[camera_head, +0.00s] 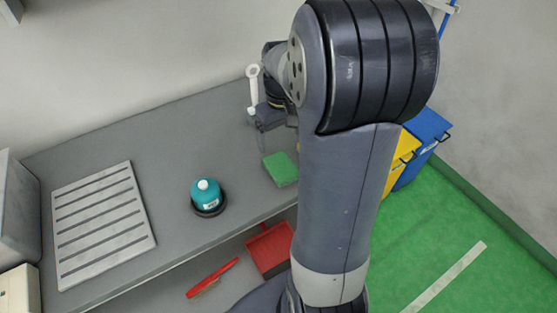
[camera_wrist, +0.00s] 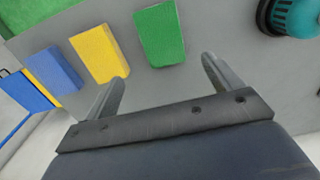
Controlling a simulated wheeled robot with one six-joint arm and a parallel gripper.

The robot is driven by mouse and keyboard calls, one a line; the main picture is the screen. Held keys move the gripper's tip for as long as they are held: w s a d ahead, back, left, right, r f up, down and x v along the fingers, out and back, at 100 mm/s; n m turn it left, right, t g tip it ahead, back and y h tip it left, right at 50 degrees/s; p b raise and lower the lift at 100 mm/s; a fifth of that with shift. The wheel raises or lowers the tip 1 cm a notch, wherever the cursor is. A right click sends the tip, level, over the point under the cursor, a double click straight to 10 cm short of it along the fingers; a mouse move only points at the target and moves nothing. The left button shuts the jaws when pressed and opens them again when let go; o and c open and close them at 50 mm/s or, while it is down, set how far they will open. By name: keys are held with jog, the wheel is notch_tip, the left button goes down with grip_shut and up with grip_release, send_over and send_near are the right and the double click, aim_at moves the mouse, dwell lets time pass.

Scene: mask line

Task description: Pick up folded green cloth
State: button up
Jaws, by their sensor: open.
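The folded green cloth (camera_head: 281,168) lies flat on the grey bench near its front edge, beside my arm. It also shows in the wrist view (camera_wrist: 160,34) at the top middle, just beyond my fingertips. My gripper (camera_wrist: 164,68) is open, with its two fingers spread apart and nothing between them. The cloth appears ahead of the gap, apart from both fingers. In the head view my arm hides part of the bench and most of the gripper.
A yellow folded cloth (camera_wrist: 98,53) and a blue one (camera_wrist: 56,76) lie left of the green one in the wrist view. A red dustpan (camera_head: 268,250) and brush (camera_head: 212,278) lie below.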

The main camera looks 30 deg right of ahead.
aim_at(279, 163)
notch_tip(279, 163, down, 4)
jog(key=shift+s+r, duration=0.1)
jog(key=shift+s, duration=0.05)
jog(key=shift+a+f+p, duration=0.15)
jog(key=shift+f+p, duration=0.05)
jog(key=shift+f, duration=1.25)
jog(key=shift+a+f+p, duration=0.15)
jog(key=shift+f+p, duration=0.05)
jog(key=shift+f, duration=1.2)
jog(key=c, duration=1.1)
